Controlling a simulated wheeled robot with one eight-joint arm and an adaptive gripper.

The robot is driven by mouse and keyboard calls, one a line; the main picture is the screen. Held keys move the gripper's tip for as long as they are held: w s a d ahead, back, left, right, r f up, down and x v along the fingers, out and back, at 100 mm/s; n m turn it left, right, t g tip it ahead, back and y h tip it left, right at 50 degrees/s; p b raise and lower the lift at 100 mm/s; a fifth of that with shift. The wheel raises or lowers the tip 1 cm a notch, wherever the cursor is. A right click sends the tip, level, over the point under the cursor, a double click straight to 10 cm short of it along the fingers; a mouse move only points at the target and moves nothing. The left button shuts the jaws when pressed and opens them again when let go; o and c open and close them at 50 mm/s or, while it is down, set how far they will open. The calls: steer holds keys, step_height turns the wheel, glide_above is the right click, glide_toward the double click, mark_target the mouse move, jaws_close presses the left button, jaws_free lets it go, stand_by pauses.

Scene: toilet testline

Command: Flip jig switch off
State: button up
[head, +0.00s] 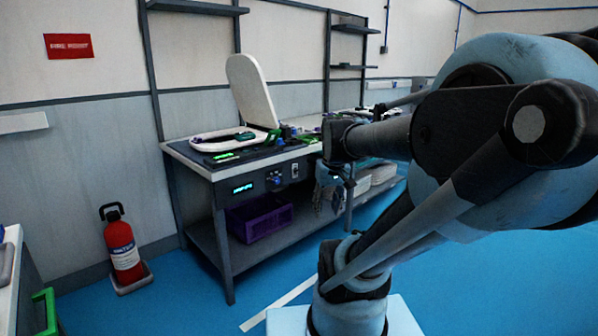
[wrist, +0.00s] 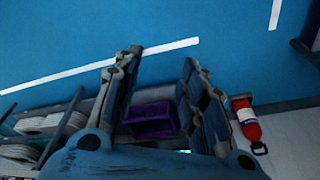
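The jig (head: 236,156) is on the workbench in the head view, with a white toilet seat and a raised white lid (head: 251,92) on it. The bench's dark front panel has a lit green display (head: 242,188), a round blue-and-black control (head: 275,181) and a small pale switch plate (head: 295,171). Which is the jig switch, and its position, are too small to tell. My gripper (wrist: 163,62) shows in the wrist view with its two fingers spread and nothing between them. In the head view my arm's end is just right of the panel, apart from those controls.
A purple crate (head: 262,216) sits on the bench's lower shelf; it also shows beyond my fingers in the wrist view (wrist: 152,119). A red fire extinguisher (head: 122,247) stands left of the bench. White stacked items (head: 378,175) are at the right. The blue floor in front is clear.

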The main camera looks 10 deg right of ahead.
steer(key=w+r+n, duration=0.1)
steer(key=w+r, duration=0.3)
steer(key=w, duration=0.3)
steer(key=w+r, duration=0.4)
steer(key=w, duration=0.3)
steer(key=w+d+r+n+y, duration=0.2)
steer(key=w+n, duration=0.1)
steer(key=w, duration=2.6)
steer(key=w+d+f+n+t, duration=0.1)
steer(key=w+f, duration=0.2)
steer(key=w, duration=0.5)
steer(key=w+d+f+n, duration=0.1)
steer(key=w+f, duration=0.3)
steer(key=w, duration=0.5)
steer(key=x, duration=1.6)
steer(key=shift+a, duration=0.3)
